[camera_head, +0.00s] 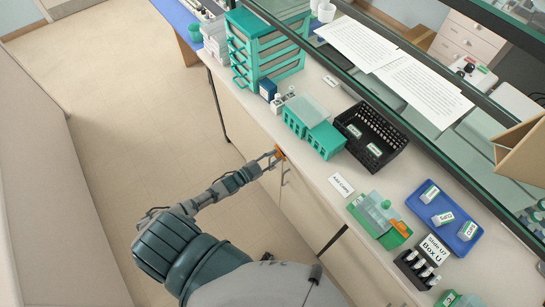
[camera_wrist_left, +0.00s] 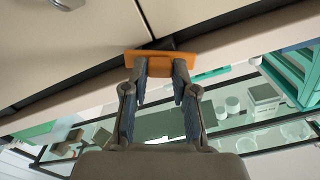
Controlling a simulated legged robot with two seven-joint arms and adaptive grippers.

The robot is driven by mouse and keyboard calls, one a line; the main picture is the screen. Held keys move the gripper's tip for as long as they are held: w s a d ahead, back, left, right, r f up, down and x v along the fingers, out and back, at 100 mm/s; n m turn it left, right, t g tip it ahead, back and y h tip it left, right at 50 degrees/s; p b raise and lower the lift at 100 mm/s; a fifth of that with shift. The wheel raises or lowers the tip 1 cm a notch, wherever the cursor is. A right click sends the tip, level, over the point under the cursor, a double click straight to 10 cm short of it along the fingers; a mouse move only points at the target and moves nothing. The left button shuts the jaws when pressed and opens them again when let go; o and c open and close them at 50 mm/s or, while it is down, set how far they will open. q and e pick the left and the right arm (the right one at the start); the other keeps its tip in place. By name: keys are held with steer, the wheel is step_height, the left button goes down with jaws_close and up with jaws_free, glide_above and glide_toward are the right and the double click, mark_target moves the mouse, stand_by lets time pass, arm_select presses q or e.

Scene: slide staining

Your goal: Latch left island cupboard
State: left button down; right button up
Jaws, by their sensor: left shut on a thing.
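An orange latch piece (camera_head: 280,152) sits at the top edge of the cupboard front, just under the bench edge. My left gripper (camera_head: 274,158) is shut on this latch. In the left wrist view the orange latch (camera_wrist_left: 148,57) lies across the fingertips of my left gripper (camera_wrist_left: 160,66), beside a cupboard door (camera_wrist_left: 75,45) and a dark gap. The gripper partly hides the latch in the head view. My right gripper is not in view.
On the bench top stand a teal drawer rack (camera_head: 268,48), teal boxes (camera_head: 325,140), a black basket (camera_head: 352,126), a teal slide box (camera_head: 368,212) and a blue tray (camera_head: 462,234). The floor (camera_head: 130,110) at left is clear.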

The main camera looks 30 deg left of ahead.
arm_select(q)
steer(key=shift+s+d+f+m+b, duration=0.15)
steer(key=shift+m+b, duration=0.3)
steer(key=shift+m, duration=2.8)
steer(key=shift+w+a+f+m+b, duration=0.1)
steer(key=shift+m+b, duration=0.35)
steer(key=shift+m, duration=2.8)
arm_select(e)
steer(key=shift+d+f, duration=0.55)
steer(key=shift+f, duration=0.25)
arm_select(q)
steer(key=shift+s+d, duration=0.1)
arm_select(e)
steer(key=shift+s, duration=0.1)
arm_select(q)
steer(key=c, duration=0.9)
jaws_free()
